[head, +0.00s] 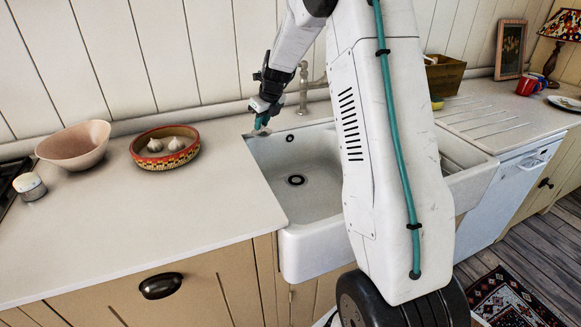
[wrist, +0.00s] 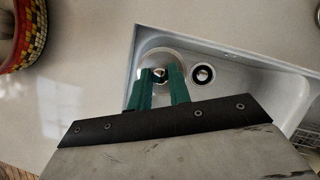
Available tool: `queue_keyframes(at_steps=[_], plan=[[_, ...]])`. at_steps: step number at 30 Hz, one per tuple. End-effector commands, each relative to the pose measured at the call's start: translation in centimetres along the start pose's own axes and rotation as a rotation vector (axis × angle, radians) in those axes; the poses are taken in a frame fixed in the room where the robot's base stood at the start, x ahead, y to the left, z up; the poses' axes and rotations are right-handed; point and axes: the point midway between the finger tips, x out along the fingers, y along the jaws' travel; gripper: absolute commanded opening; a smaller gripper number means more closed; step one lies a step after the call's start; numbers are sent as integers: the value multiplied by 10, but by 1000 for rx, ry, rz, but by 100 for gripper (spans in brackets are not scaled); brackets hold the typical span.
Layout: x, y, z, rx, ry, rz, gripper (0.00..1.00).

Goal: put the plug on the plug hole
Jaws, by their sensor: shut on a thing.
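The plug hole (head: 296,180) is a dark ring with a metal centre in the floor of the white sink (head: 262,150). It also shows in the wrist view (wrist: 203,74), just right of my fingertips. My gripper (head: 262,121) is over the sink's back left corner, left of and behind the plug hole. In the wrist view its green fingers (wrist: 161,82) are shut on the plug (wrist: 160,73), whose small shiny knob sits between the tips. A pale round shape shows around the tips. The plug cannot be made out clearly in the head view.
A tap (head: 302,88) stands behind the sink, close right of my gripper. A patterned bowl with garlic (head: 165,160) and a pink bowl (head: 74,146) stand on the counter (head: 150,215) to the left. The sink's visible floor is clear. My column hides its right part.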

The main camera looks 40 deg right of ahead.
Motion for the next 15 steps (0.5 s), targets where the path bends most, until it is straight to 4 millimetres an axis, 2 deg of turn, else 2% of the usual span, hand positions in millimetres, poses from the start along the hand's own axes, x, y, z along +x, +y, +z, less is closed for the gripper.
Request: queue_keyframes(at_steps=[3,7,12,15], plan=[[32,-4,-42,51,7,-18,0],[61,-8,-96,150,7,-60,0],[83,-14,-172,313,7,-129,0],[86,-17,-197,370,4,-154,0]])
